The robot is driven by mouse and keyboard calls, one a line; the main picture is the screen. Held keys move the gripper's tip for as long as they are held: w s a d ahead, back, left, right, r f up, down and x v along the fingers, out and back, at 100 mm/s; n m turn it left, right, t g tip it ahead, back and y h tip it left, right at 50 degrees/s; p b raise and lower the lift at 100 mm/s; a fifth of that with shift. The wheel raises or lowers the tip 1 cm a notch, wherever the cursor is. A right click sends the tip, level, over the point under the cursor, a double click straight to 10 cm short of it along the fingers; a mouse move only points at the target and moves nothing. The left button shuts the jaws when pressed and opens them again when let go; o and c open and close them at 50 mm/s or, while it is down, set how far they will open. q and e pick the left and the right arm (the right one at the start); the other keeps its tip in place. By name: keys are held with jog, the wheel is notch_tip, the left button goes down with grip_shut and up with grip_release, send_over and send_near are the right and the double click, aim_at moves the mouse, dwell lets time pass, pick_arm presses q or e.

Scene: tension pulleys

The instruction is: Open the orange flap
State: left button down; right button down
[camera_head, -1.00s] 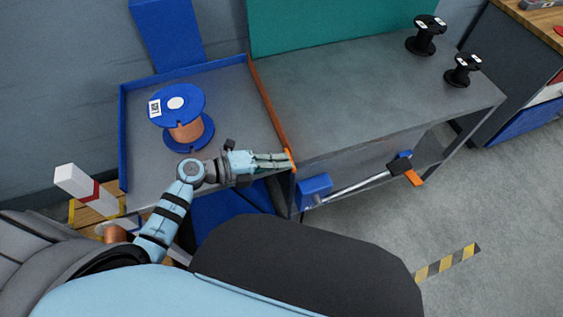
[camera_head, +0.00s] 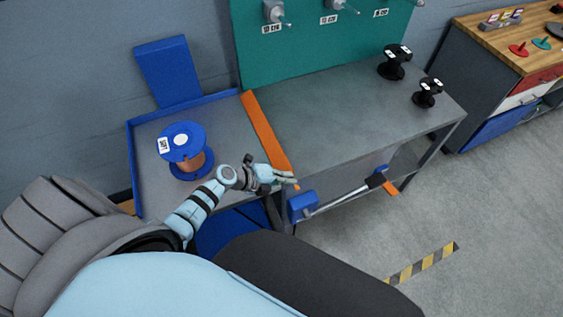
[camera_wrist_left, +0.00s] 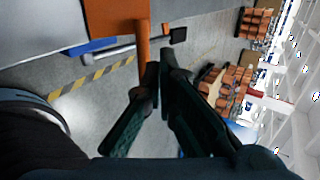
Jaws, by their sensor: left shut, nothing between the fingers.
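The orange flap (camera_head: 266,132) is a long strip between the blue-edged tray and the grey bench top. It shows its broad face and leans over toward the bench; I cannot tell whether it lies fully flat. In the left wrist view the flap (camera_wrist_left: 112,22) is at the top, with its end beside my fingers. My left gripper (camera_head: 291,180) is shut and empty at the flap's near end; it also shows in the left wrist view (camera_wrist_left: 158,72). Whether the fingertips touch the flap is unclear. My right gripper is not in view.
A blue spool with copper wire (camera_head: 184,150) stands on the tray (camera_head: 150,190). Two black spools (camera_head: 395,63) stand at the bench's far right. A blue block (camera_head: 302,206) with a metal bar is below the bench's front edge. The bench top (camera_head: 340,120) is mostly clear.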

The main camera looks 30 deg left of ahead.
pick_arm(q)
jog(key=shift+w+d+f, duration=0.35)
jog(key=shift+w+d, duration=0.4)
jog(key=shift+w, duration=0.15)
jog(key=shift+b+x, duration=0.5)
jog(key=shift+x, duration=1.2)
jog(key=shift+f, duration=0.1)
